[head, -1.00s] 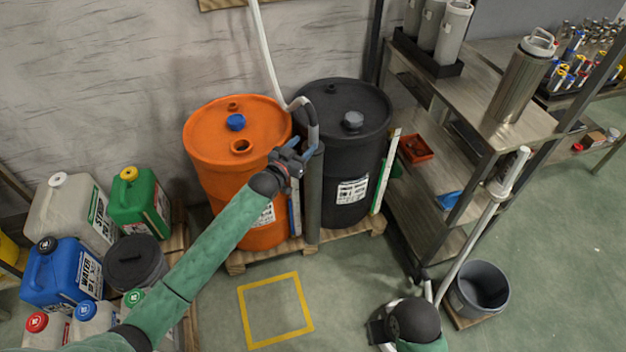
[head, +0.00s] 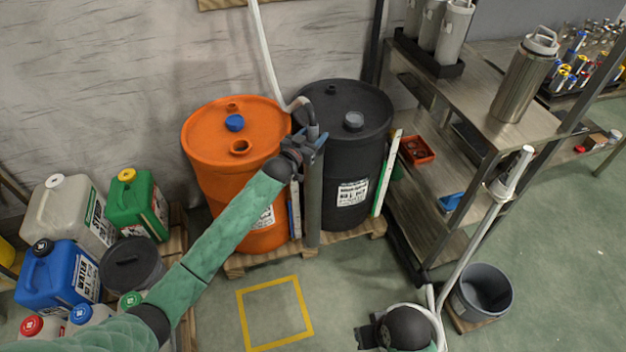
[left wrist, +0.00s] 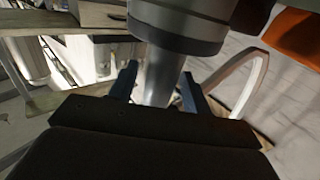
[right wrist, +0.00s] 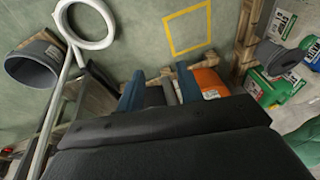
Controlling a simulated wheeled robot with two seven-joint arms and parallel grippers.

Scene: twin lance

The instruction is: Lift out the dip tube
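The dip tube (head: 312,128) is a grey pipe with a bent top and a white hose (head: 266,50). It stands in a wider grey upright sleeve (head: 314,205) between the orange and black drums. My left gripper (head: 314,146) is at the tube just above the sleeve's rim. In the left wrist view the tube (left wrist: 163,78) passes between my two fingers, which stand apart with a gap visible on one side. The sleeve (left wrist: 180,22) with its dark collar shows there too. My right gripper (right wrist: 160,85) is open and empty, low at the front in the head view.
The orange drum (head: 232,150) and black drum (head: 345,155) stand on a pallet (head: 240,262). A second pale pole (head: 484,235) leans by the grey bucket (head: 482,290). A shelf (head: 480,90) is at right, jerrycans (head: 60,270) at left. Floor around the yellow square (head: 275,312) is clear.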

